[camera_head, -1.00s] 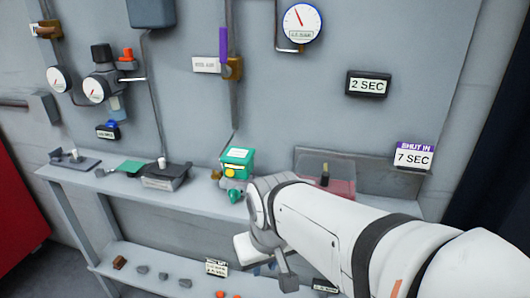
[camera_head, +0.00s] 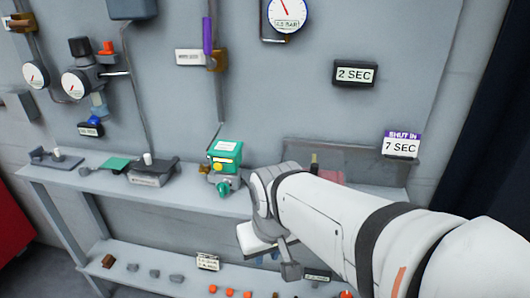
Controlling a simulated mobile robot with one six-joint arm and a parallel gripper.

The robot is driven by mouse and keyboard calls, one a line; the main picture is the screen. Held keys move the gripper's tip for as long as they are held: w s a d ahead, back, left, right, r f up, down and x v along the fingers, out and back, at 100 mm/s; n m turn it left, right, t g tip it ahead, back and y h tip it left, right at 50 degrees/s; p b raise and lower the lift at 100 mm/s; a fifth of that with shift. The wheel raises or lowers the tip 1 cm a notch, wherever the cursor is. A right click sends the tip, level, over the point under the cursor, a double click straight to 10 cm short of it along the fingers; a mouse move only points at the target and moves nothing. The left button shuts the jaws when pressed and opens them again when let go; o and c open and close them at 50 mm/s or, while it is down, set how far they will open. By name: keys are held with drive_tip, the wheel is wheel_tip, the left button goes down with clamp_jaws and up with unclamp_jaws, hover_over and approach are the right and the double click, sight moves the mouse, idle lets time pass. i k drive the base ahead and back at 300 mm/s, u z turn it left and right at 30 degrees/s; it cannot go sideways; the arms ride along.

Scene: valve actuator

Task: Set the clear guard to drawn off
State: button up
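A see-through panel, which looks like the clear guard (camera_head: 345,158), stands at the right end of the upper shelf. A reddish base (camera_head: 331,176) and a dark upright knob (camera_head: 314,162) show at it. My arm hides its lower front, so I cannot tell how the guard sits on the base. My gripper (camera_head: 268,252) hangs at the arm's end, in front of the shelf edge and lower left of the guard, apart from it. Its fingers are mostly hidden by the wrist, and I see nothing held.
A green-topped valve actuator (camera_head: 224,157) stands on the upper shelf (camera_head: 100,187), just left of my wrist. Grey fixtures (camera_head: 152,172) sit further left. Small orange and grey parts lie on the lower shelf (camera_head: 130,257). Gauges and timer signs (camera_head: 355,74) hang on the wall panel.

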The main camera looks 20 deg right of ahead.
sight(314, 168)
drive_tip(key=z, duration=1.4)
drive_tip(key=k, duration=1.65)
drive_tip(key=u, duration=0.3)
drive_tip(key=i, duration=1)
